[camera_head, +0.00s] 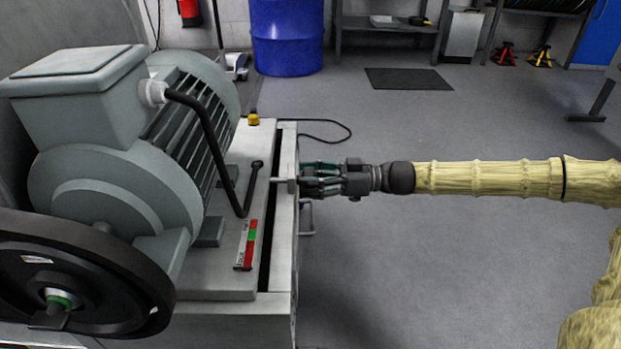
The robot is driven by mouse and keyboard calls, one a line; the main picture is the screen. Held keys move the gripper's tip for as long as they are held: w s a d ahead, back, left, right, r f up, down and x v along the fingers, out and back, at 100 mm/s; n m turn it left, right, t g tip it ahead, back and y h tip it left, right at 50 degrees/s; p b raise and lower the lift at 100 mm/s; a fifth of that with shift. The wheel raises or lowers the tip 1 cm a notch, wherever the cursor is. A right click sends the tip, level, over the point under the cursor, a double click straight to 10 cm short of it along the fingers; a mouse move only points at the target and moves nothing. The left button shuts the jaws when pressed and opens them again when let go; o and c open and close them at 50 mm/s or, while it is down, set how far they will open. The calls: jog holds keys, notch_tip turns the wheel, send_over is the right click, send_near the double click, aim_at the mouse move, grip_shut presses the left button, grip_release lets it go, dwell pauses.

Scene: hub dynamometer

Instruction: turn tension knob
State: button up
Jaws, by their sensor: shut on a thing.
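My gripper (318,182) reaches in from the right, level, against the right side of the grey machine bench (286,262). Its fingers are shut around the tension knob, which they mostly hide. A thin metal rod (281,180) runs from the bench edge toward the fingers, in line with them. A dark teal piece (318,165) shows just behind the fingers; I cannot tell whether it belongs to the knob.
A big grey motor (120,185) and a black handwheel (75,275) fill the left. A black lever (253,185) stands on the bench. A blue drum (287,38), shelving (385,28) and a dark mat (408,79) are at the back. The floor right of the bench is clear.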

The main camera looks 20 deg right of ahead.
jog(key=m+p, duration=0.2)
jog(key=m, duration=0.4)
jog(key=shift+w+r, duration=0.1)
jog(key=m+p, duration=0.4)
jog(key=m, duration=0.1)
jog(key=m+p, duration=0.4)
jog(key=m, duration=0.1)
jog(key=shift+m, duration=0.4)
jog(key=m+p, duration=0.5)
jog(key=m, duration=0.1)
jog(key=shift+p, duration=0.35)
jog(key=m+p, duration=0.4)
jog(key=m, duration=0.1)
jog(key=shift+m, duration=0.4)
jog(key=m+p, duration=0.3)
jog(key=m, duration=0.2)
jog(key=shift+f+p, duration=0.2)
jog(key=shift+p, duration=0.15)
jog(key=m+p, duration=0.2)
jog(key=m, duration=0.3)
jog(key=shift+m+p, duration=0.4)
jog(key=m+p, duration=0.2)
jog(key=m, duration=0.3)
jog(key=shift+m, duration=0.4)
